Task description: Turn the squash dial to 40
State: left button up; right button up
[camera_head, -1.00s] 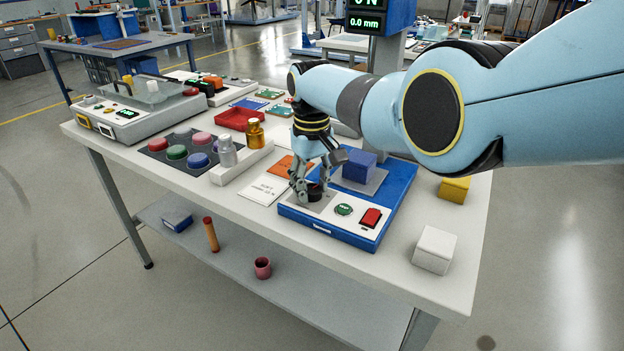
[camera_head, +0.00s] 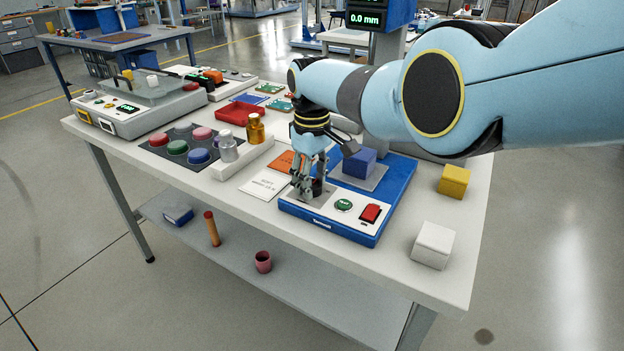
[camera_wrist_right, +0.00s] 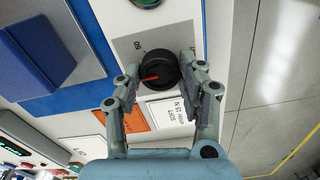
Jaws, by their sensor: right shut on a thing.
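The squash dial (camera_wrist_right: 151,63) is a round black knob with a red pointer line, on a grey plate of the blue machine base (camera_head: 330,236). In the right wrist view the red line points left and slightly down. My right gripper (camera_head: 309,189) reaches down onto the dial at the plate's left end. In the right wrist view its fingers (camera_wrist_right: 160,72) flank the knob on both sides, shut on it. In the head view the fingers hide much of the dial. My left gripper is out of view.
A green button (camera_head: 343,204) and a red switch (camera_head: 370,213) sit right of the dial. A blue block (camera_head: 359,163) stands behind it. A white card (camera_head: 264,184) lies to the left. A white box (camera_head: 433,244) and yellow block (camera_head: 454,181) stand at the right.

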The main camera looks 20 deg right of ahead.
jog(key=o, duration=1.2)
jog(key=shift+w+r, duration=0.1)
jog(key=shift+r, duration=0.05)
notch_tip(320, 180, up, 12)
jog(key=shift+f, duration=0.1)
